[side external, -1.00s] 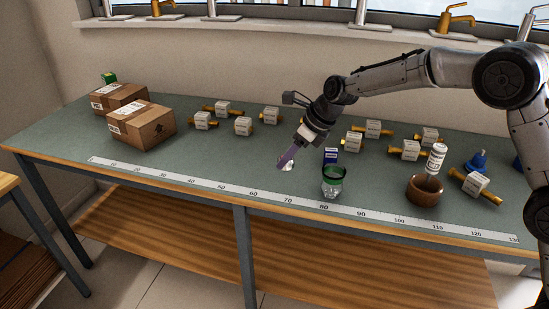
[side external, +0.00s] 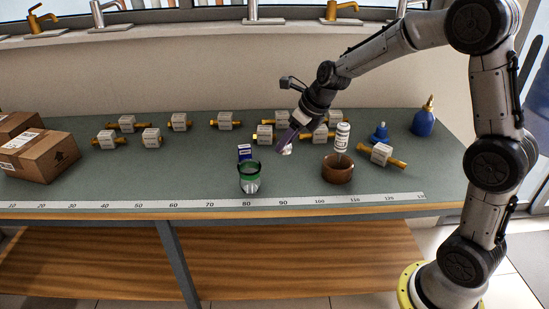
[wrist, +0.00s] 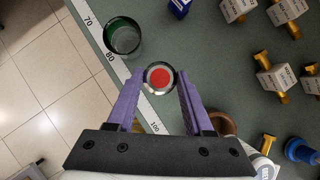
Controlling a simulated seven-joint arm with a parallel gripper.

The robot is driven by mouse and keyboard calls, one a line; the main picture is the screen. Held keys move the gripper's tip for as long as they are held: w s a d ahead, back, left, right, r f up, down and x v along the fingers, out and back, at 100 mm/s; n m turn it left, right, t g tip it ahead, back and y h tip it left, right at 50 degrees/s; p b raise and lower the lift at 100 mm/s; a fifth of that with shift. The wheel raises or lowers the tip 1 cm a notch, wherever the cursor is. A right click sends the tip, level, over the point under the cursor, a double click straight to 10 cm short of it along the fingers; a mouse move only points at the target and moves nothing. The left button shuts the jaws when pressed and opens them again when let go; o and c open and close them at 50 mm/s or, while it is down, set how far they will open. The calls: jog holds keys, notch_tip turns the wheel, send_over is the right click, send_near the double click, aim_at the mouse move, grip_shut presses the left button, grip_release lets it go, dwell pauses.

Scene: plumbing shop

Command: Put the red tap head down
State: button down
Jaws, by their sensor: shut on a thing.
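The red tap head (wrist: 160,77), a round piece with a red centre and a silver rim, is between the purple fingers of my gripper (wrist: 160,82) in the wrist view. My gripper (side external: 286,147) is shut on it. In the side view only a small pale, shiny bit of the tap head (side external: 287,151) shows below the fingertips. It hangs over the green bench top (side external: 300,190), between the green glass (side external: 250,180) and the brown bowl (side external: 338,170). Its exact height above the bench is hard to tell.
A blue box (side external: 244,152) stands behind the glass. A white bottle (side external: 342,137) stands by the bowl. Several brass fittings with white labels lie behind, including one at right (side external: 381,154). A measuring strip (side external: 180,205) runs along the front edge. Cardboard boxes (side external: 40,153) stand left.

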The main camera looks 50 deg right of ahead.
jog(key=s+d+r+m, duration=0.1)
jog(key=s+d, duration=0.1)
jog(key=d, duration=0.3)
jog(key=shift+h, duration=0.4)
jog(key=w+d+f, duration=0.1)
jog(key=w+f, duration=0.2)
jog(key=w, duration=0.1)
jog(key=w+d+f, duration=0.1)
jog(key=w+f, duration=0.1)
jog(key=w, duration=0.2)
jog(key=w+d+f, duration=0.2)
jog(key=w+f, duration=0.1)
jog(key=w, duration=0.1)
jog(key=shift+w+f, duration=0.25)
jog(key=shift+f, duration=0.1)
jog(key=shift+x, duration=0.85)
jog(key=shift+d+f, duration=0.1)
jog(key=shift+f, duration=1.25)
jog(key=shift+f, duration=0.15)
jog(key=shift+c, duration=1.4)
grip_release()
